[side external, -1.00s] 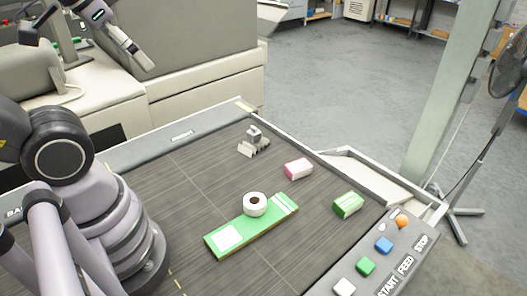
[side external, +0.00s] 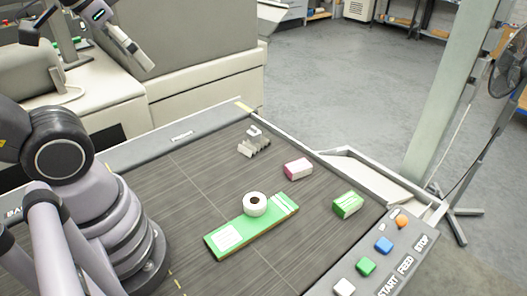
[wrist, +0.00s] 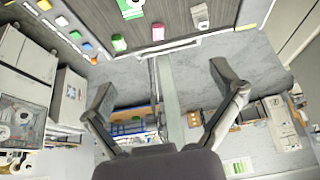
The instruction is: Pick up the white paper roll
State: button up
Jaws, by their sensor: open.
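The white paper roll (side external: 255,204) stands on end on a flat green-and-white board (side external: 225,237) on the dark table, its round hole facing up.
A pink-and-white block (side external: 298,168), a green-and-white block (side external: 348,204) and a grey ribbed piece (side external: 253,146) lie on the table (side external: 180,190). A raised rim runs along its edge. A button panel (side external: 392,262) stands at the right front. The table left of the board is clear.

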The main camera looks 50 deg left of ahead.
jog(key=w+a+f+n+g+h, duration=0.25)
jog(key=w+f+n+h, duration=0.35)
jog(key=f, duration=0.5)
jog(key=w+a+f+n+g+h, duration=0.1)
jog(key=w+f+n+g+h, duration=0.2)
jog(key=w+f+n+h, duration=0.65)
jog(key=n+t+y, duration=0.3)
jog(key=n+t, duration=0.1)
jog(key=n, duration=0.2)
send_near(250, 199)
jog(key=a, duration=0.2)
jog(key=shift+s+a+r, duration=0.2)
jog(key=shift+s+a, duration=0.05)
jog(key=shift+a, duration=0.1)
jog(key=shift+d+f+h, duration=0.2)
jog(key=shift+f+h, duration=0.05)
jog(key=shift+f, duration=0.05)
jog(key=x, duration=0.8)
jog(key=shift+r+x, duration=0.15)
jog(key=shift+x, duration=1.2)
jog(key=shift+r+x, duration=0.15)
jog(key=shift+x, duration=1.2)
jog(key=shift+d, duration=0.1)
jog(key=shift+c, duration=0.4)
